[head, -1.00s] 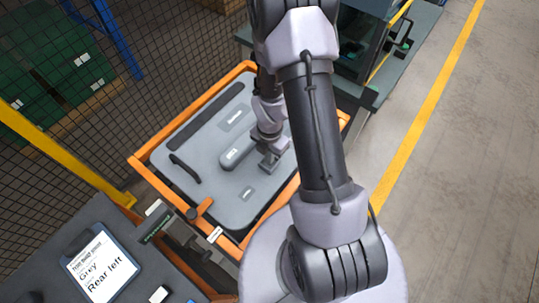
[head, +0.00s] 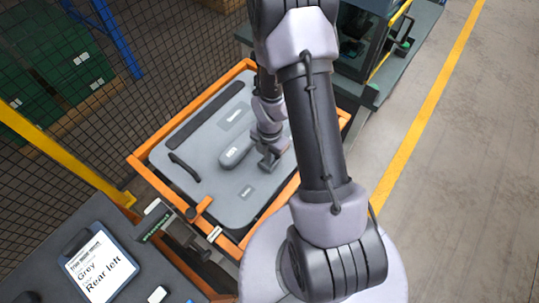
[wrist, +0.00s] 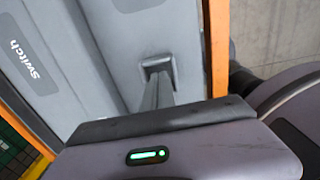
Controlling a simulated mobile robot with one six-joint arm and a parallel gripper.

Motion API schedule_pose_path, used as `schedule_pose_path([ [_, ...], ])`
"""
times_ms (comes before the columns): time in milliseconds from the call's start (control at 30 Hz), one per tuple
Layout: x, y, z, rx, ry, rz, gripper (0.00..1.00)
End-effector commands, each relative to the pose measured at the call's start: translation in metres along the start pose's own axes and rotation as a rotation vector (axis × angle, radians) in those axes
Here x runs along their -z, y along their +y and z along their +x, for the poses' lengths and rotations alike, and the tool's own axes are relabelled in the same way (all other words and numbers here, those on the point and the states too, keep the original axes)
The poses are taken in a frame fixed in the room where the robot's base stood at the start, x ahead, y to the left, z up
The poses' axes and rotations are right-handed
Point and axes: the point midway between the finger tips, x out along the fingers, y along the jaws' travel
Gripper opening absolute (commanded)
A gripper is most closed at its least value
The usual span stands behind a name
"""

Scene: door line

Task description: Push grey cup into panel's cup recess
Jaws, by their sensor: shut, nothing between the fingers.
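The grey door panel (head: 215,185) lies tilted in an orange frame in the head view. My gripper (head: 268,163) is low over its right part, beside the long raised grey armrest (head: 237,151). In the wrist view my gripper (wrist: 158,78) is shut, its thin fingers reaching to a small square grey piece (wrist: 157,62) on the panel. This looks like the grey cup at its recess. The fingertips seem to touch it or sit just inside it. I cannot tell how deep the cup sits; the fingers hide part of it.
The orange frame (head: 150,172) borders the panel. A "Switch" label (wrist: 28,62) lies to the left in the wrist view. A tablet (head: 98,268) reading "Grey" and "Rear left" is on the dark bench at lower left. A mesh fence stands behind; open floor is at right.

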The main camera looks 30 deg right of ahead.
Motion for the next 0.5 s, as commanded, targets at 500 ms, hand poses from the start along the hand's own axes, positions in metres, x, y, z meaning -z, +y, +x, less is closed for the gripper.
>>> schedule_pose_path([
  [500, 0.0000, 0.0000, 0.0102, 0.000, 0.000, 0.000, 0.00],
])
